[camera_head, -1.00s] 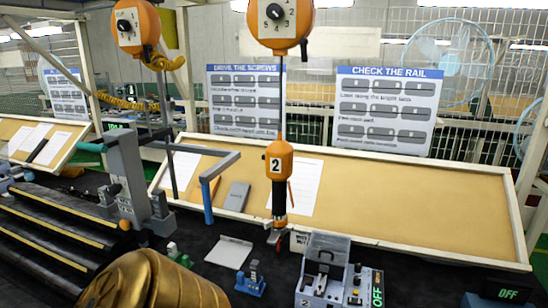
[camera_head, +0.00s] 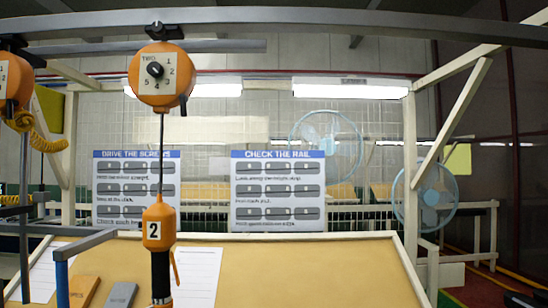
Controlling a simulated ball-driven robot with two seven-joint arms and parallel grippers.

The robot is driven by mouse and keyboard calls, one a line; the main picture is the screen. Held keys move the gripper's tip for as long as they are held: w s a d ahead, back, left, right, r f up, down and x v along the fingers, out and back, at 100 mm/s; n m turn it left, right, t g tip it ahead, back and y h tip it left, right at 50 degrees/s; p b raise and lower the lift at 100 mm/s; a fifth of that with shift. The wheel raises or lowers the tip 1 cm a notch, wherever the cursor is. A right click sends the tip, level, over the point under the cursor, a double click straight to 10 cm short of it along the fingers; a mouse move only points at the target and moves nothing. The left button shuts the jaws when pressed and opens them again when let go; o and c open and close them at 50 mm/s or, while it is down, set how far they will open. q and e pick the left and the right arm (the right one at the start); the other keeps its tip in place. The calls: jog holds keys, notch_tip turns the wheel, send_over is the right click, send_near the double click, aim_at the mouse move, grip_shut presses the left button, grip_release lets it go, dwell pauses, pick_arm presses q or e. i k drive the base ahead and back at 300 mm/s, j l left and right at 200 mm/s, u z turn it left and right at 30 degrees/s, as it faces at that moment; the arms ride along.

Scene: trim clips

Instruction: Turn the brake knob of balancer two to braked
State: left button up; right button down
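Balancer two (camera_head: 161,88) is an orange round housing hanging from the overhead rail, left of centre in the head view. Its pale square face is marked TWO, with numbers around a black knob (camera_head: 155,69). A small light mark shows on the knob, but I cannot tell which setting it points to. A cable runs down from the housing to an orange and black tool (camera_head: 158,228) marked 2, hanging above the tan board. Neither of my grippers is in view.
Another orange balancer (camera_head: 14,82) with a yellow coiled hose (camera_head: 38,132) hangs at the left edge. A grey overhead rail (camera_head: 300,17) crosses the top. The tan sloped board (camera_head: 320,270) holds paper sheets. Two instruction posters and blue fans stand behind.

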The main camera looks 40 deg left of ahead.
aim_at(156, 27)
jog(key=u, duration=1.6)
jog(key=k+j+z, duration=0.1)
jog(key=j+z, duration=0.3)
jog(key=l, duration=0.05)
